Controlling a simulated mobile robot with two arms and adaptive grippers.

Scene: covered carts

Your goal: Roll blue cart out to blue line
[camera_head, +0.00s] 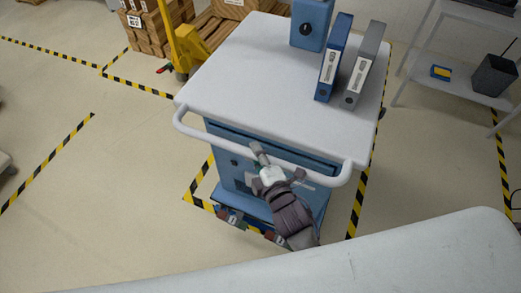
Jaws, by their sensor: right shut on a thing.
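The blue cart (223,170) stands in front of me with a pale grey top and a white push handle (222,145) along its near edge. My right gripper (262,162) is at the middle of this handle and is shut on it. The wrist hides part of the cart's front and drawers. Yellow-and-black striped floor tape runs along the cart's left front corner and right side (357,205). I see no blue line on the floor. My left gripper is not in view.
On the cart top stand a blue box with a black knob (306,28), a blue binder (333,57) and a grey binder (366,64). A yellow pallet jack (187,45) and cardboard boxes (157,25) are behind left. A shelf (452,88) stands right.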

